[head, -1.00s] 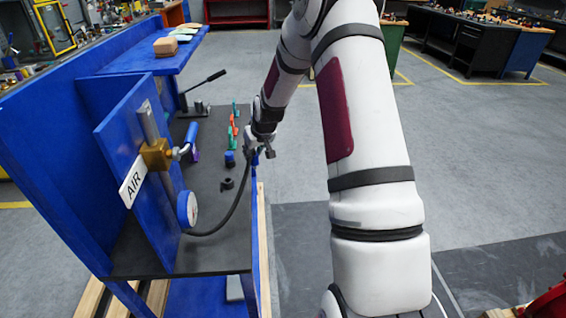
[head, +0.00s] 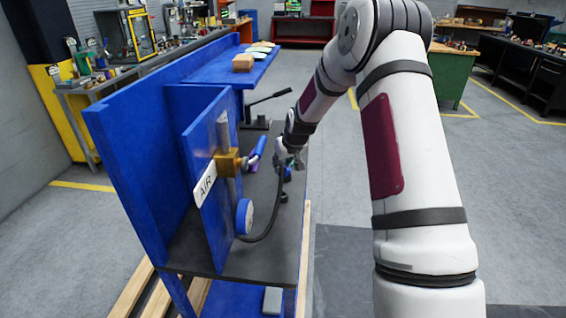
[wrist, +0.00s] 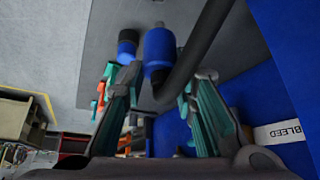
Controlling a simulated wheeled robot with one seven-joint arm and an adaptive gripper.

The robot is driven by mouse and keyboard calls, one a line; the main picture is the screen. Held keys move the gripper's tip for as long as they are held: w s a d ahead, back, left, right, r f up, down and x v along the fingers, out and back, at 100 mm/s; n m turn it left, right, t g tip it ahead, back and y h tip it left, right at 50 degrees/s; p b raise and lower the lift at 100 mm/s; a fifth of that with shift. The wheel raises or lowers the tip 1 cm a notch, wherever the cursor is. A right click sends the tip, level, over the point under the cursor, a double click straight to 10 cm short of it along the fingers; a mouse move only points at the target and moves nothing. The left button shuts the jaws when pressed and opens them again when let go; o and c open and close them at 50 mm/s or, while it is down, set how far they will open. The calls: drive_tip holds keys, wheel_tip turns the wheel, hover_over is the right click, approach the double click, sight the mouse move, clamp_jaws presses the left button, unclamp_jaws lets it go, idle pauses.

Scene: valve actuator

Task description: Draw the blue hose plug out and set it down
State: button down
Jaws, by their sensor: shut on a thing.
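My gripper (head: 290,158) is above the dark bench top, near its right edge in the head view. In the wrist view my gripper (wrist: 160,88) is shut on the blue hose plug (wrist: 157,52), a blue cylinder with a grey end pointing away from me. The black hose (wrist: 205,40) bends away from the plug; in the head view the hose (head: 272,222) curves down towards the gauge. A second blue fitting (wrist: 127,48) stands beside the plug in the wrist view. I cannot tell whether the plug touches anything there.
A blue panel (head: 206,145) with an AIR label (head: 205,183), brass valve (head: 228,163) and round gauge (head: 244,217) stands left of my gripper. A black-handled lever (head: 268,98) stands behind. A BLEED label (wrist: 283,132) shows on blue metal in the wrist view. Open floor lies right.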

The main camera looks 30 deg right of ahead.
sight(285, 172)
drive_tip(key=shift+f+b, duration=0.5)
drive_tip(key=shift+f, duration=2)
drive_tip(key=shift+f+b, duration=0.4)
drive_tip(key=shift+f, duration=1.2)
drive_tip(key=c, duration=1.2)
unclamp_jaws()
drive_tip(key=v, duration=1.2)
